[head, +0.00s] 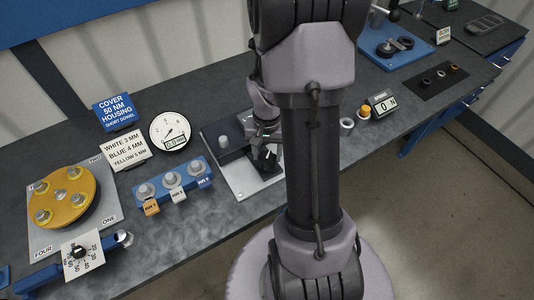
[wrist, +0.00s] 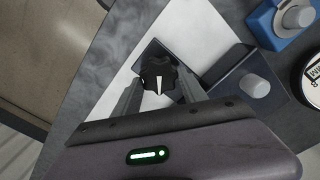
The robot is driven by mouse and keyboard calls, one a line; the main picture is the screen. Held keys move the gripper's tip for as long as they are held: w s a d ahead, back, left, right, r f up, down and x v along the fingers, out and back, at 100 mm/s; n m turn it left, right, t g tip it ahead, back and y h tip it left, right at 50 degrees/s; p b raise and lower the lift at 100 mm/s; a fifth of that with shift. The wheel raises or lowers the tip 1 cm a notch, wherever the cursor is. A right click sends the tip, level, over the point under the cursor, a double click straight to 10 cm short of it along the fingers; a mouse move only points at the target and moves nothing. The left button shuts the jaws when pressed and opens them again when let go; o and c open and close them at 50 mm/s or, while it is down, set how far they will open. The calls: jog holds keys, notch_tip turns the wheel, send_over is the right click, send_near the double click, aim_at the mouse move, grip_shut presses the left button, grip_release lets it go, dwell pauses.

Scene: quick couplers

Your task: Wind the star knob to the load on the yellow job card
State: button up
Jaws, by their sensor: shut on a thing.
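The star knob (wrist: 158,73) is black with a white pointer line and stands on a dark block on a pale plate (wrist: 112,84). In the wrist view my gripper (wrist: 159,88) has one finger on each side of the knob and is shut on it. In the head view my gripper (head: 266,150) is over the pale plate (head: 245,181), with the knob mostly hidden by it. A small load display (head: 384,104) to the right of my arm reads 0 N. I cannot make out a yellow job card; my arm hides part of the bench.
A blue tray (head: 405,58) lies at the back right.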

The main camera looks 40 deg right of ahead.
aim_at(267, 156)
jog(key=shift+m, duration=0.5)
jog(key=o, duration=1.4)
jog(key=shift+c, duration=0.2)
notch_tip(267, 156, up, 18)
jog(key=p, duration=0.5)
jog(key=shift+f+p, duration=0.25)
jog(key=shift+p, duration=0.15)
